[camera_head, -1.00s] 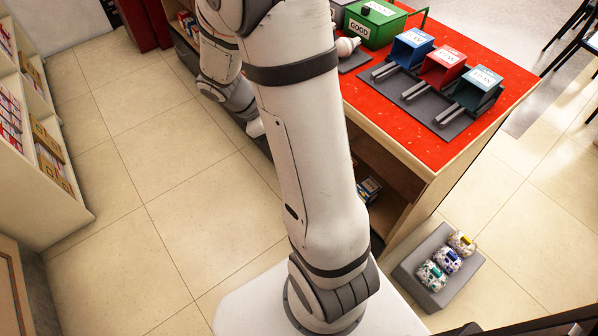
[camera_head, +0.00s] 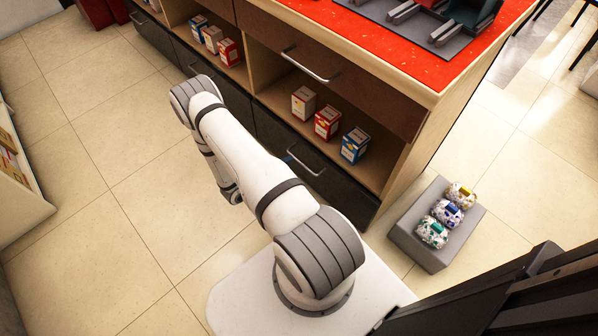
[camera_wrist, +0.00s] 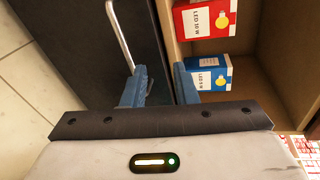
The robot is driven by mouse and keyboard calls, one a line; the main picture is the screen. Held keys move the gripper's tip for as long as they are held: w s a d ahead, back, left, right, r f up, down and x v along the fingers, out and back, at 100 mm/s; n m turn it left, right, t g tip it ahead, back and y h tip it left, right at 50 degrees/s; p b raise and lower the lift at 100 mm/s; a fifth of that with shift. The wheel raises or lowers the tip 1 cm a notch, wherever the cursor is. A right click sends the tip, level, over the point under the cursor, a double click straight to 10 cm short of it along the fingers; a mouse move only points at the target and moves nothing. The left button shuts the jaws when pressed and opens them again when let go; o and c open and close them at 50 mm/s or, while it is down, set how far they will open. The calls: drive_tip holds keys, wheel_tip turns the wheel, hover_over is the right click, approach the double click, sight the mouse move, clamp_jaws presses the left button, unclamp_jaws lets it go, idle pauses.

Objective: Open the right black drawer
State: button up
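The right black drawer (camera_head: 340,194) is a dark front low in the cabinet, with a metal bar handle (camera_head: 306,160). It looks flush with the cabinet, though my arm covers part of it in the head view. In the wrist view the dark front (camera_wrist: 82,50) fills the upper left, and its handle (camera_wrist: 121,36) runs down to my left finger. My gripper (camera_wrist: 160,86) is open, its two blue fingers apart with nothing held between them. The left finger is at the handle's lower end; I cannot tell whether they touch. In the head view my gripper is mostly hidden behind my arm.
An open shelf above the drawer holds several bulb boxes, including a red one (camera_head: 328,122) and a blue one (camera_head: 355,145). A brown drawer (camera_head: 335,68) is above it. A grey step (camera_head: 424,254) with three patterned packs stands at right. The tiled floor at left is clear.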

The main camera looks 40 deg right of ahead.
drive_tip(key=n, duration=0.2)
approach(302, 163)
drive_tip(key=x, duration=0.2)
drive_tip(key=shift+t, duration=0.6)
drive_tip(key=x, duration=0.2)
drive_tip(key=b+x, duration=0.1)
drive_tip(key=x, duration=0.2)
drive_tip(key=b+x, duration=0.1)
drive_tip(key=x, duration=0.2)
drive_tip(key=shift+s+f, duration=0.25)
drive_tip(key=shift+s, duration=0.1)
clamp_jaws()
